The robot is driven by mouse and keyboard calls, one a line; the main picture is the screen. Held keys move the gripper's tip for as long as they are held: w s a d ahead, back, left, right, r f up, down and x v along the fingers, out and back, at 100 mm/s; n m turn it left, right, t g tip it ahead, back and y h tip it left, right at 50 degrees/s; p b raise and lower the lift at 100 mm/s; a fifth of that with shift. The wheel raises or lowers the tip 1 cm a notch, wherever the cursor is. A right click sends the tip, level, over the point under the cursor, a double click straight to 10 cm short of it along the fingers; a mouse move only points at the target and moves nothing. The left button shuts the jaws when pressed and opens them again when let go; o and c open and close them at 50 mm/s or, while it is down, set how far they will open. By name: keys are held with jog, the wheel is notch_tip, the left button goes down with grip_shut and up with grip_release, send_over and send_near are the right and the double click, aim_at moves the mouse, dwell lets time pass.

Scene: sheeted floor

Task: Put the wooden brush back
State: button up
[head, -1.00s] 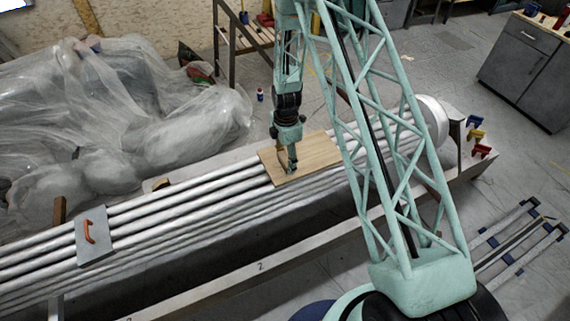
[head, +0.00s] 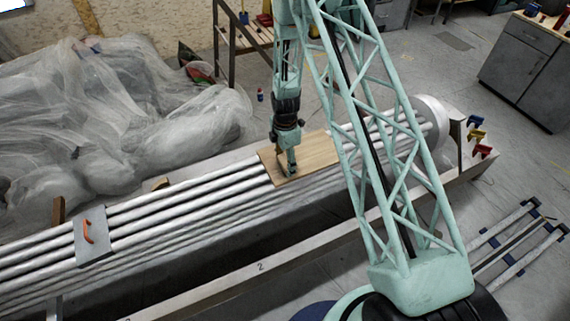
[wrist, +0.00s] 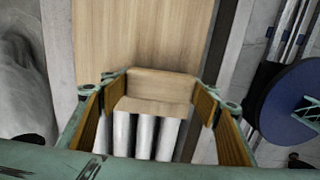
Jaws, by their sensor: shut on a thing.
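A light wooden piece (wrist: 162,84), which I take to be the wooden brush, is between the fingers of my gripper (wrist: 160,100) in the wrist view. It looks like a plain block; no bristles show. My gripper, also in the head view (head: 288,170), points down at the left end of a flat wooden board (head: 312,153) lying across the metal pipes. My gripper is shut on the wooden piece. In the head view the fingers hide it, and I cannot tell whether it touches the board or pipes.
The long silver pipes (head: 160,205) run in a trough with a raised front rail (head: 262,267). A grey plate with an orange handle (head: 89,231) lies on the pipes at left. Plastic-covered heaps (head: 110,110) stand behind. Coloured clamps (head: 476,135) sit at the right end.

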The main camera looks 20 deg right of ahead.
aim_at(285, 161)
jog(key=shift+f, duration=0.2)
dwell(0.3)
jog(key=o, duration=0.9)
jog(key=shift+r, duration=0.15)
jog(key=shift+r+p, duration=0.9)
jog(key=shift+r, duration=5.1)
